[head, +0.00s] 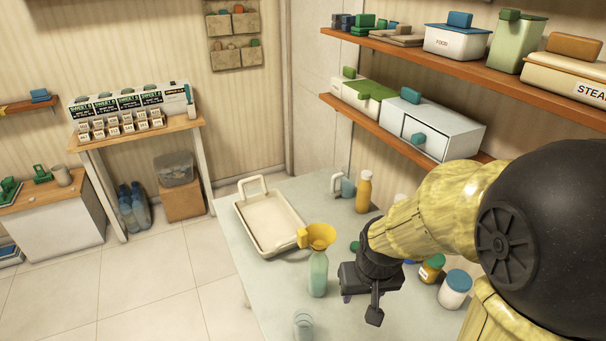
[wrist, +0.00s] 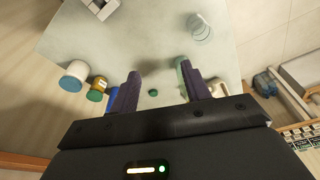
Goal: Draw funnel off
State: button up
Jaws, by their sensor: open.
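A yellow funnel (head: 321,235) sits in the mouth of a translucent green bottle (head: 318,275) standing upright on the pale table. A yellow block-like grip (head: 303,238) is on the funnel's left side. My gripper (head: 360,305) points down to the right of the bottle, apart from the funnel. In the wrist view my gripper (wrist: 158,68) has its two dark fingers spread with nothing held between them. A small green cap (wrist: 153,92) shows in the gap, seemingly on the table below. I cannot make out the funnel in the wrist view.
A cream tray (head: 243,220) lies behind the bottle, and a clear glass (head: 303,322) stands in front. An orange bottle (head: 364,192), an amber jar (head: 431,268) and a white jar (head: 455,289) are nearby. Loaded shelves (head: 365,122) overhang the table's right side.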

jog(key=w+a+r+n+g+p, duration=0.1)
jog(key=w+a+r+p, duration=0.1)
jog(key=w+r, duration=0.35)
jog(key=w+a+r+n+p, duration=0.1)
jog(key=w+a+r+p, duration=0.15)
jog(key=w, duration=0.55)
notch_tip(320, 180, up, 7)
jog(key=n+g+p, duration=0.1)
jog(key=n+p, duration=0.1)
send_over(302, 231)
jog(key=shift+f, duration=0.1)
notch_tip(302, 231, down, 18)
jog(key=p, duration=0.4)
jog(key=shift+r, duration=0.25)
grip_shut()
jog(key=shift+r, duration=0.2)
